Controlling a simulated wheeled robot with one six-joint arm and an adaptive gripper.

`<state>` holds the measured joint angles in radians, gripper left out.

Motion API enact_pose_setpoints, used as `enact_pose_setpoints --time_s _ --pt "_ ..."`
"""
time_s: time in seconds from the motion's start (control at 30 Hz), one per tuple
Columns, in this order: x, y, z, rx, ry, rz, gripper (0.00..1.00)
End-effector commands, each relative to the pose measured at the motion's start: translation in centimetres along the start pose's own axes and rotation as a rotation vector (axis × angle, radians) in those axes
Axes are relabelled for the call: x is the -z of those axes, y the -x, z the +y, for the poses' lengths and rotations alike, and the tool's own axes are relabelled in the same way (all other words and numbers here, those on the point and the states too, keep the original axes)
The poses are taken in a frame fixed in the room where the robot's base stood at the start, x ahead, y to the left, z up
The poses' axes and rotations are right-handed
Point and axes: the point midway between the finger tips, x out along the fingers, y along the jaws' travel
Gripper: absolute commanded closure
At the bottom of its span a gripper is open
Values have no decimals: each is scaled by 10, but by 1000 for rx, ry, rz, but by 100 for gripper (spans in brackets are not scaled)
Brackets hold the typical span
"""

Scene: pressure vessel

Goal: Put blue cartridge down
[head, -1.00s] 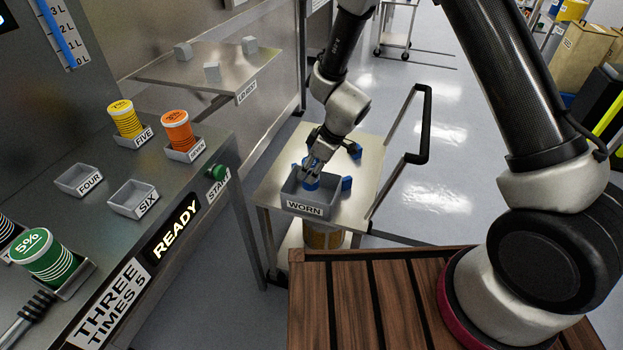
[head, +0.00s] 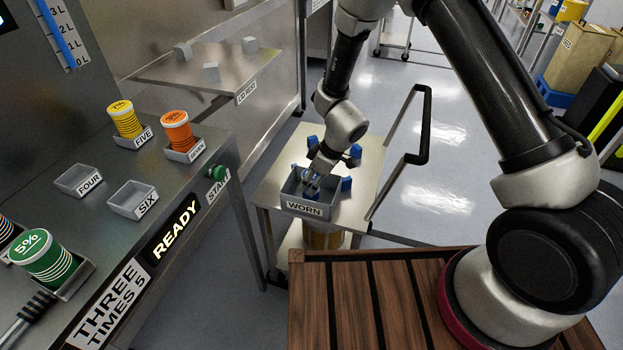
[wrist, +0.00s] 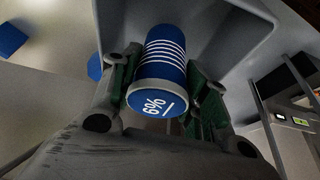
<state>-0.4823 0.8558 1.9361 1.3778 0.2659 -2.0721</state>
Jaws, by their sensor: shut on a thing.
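The blue cartridge (wrist: 162,70), marked 6% with white rings, is held between the fingers of my gripper (wrist: 160,95) in the wrist view. In the head view my gripper (head: 312,185) points down into the grey tray labelled WORN (head: 305,208). The cartridge is mostly hidden there by the gripper and the tray. In the wrist view the tray's wall (wrist: 240,30) surrounds the far part of the cartridge. I cannot tell whether the cartridge touches the tray floor.
The WORN tray stands on a small metal cart (head: 370,165) with a black handle (head: 425,130). Blue pieces (head: 355,152) lie around the tray. At left, a metal console (head: 90,230) holds empty trays FOUR (head: 78,181) and SIX (head: 133,199), plus yellow, orange and green cartridges.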

Motion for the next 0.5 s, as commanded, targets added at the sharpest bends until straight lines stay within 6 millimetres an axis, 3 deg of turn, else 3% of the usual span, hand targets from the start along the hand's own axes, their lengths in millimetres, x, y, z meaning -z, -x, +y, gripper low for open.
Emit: enact_pose_setpoints --time_s 0.03,0.13,0.5 --pt "0 0 0 0 0 0 52" --pt "0 0 0 0 0 0 34" --pt "2 3 0 -1 1 1 34"
